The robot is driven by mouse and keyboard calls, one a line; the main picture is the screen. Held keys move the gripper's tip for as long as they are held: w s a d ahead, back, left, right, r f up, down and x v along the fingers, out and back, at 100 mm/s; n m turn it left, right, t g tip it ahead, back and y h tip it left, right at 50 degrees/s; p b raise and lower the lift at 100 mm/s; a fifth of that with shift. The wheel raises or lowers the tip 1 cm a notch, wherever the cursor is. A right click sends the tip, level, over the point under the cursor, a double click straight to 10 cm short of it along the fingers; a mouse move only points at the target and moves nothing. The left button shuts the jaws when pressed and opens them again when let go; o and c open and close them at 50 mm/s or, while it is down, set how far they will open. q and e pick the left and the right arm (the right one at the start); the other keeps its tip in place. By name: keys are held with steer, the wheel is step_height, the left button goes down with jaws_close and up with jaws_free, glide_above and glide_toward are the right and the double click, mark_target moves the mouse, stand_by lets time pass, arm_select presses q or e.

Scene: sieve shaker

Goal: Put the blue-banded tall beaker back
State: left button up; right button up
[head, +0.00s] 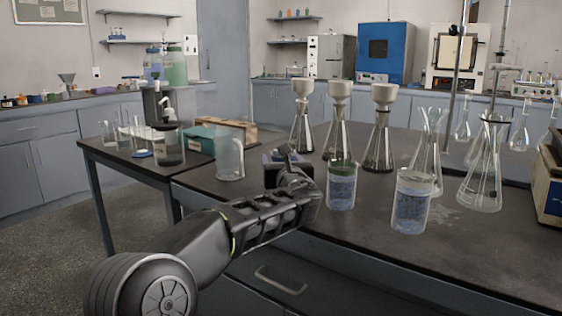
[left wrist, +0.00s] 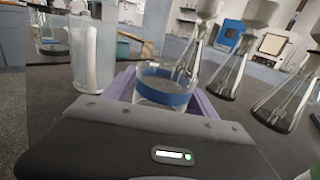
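The blue-banded beaker (left wrist: 165,92) is clear glass with a blue band below its rim. In the left wrist view it stands upright between the two purple fingers of my left gripper (left wrist: 163,105), which sit close against its sides with no clear gap. Its lower part is hidden by the gripper body. In the head view my left gripper (head: 290,163) is low over the near bench, and its body largely hides the beaker. I cannot tell whether the beaker's base touches the bench. My right gripper is in neither view.
A clear pitcher (head: 230,158) stands left of my gripper. Two filled beakers (head: 341,187) (head: 411,205) stand to the right. Flasks with white funnels (head: 338,130) are behind, and more glass flasks (head: 480,175) are farther right. The bench's front edge (head: 400,260) has bare room.

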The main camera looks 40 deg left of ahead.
arm_select(q)
steer(key=shift+o, duration=0.3)
steer(key=shift+r, duration=0.2)
steer(key=p+v, duration=0.2)
steer(key=v, duration=1)
steer(key=shift+f, duration=0.1)
stand_by(0.4)
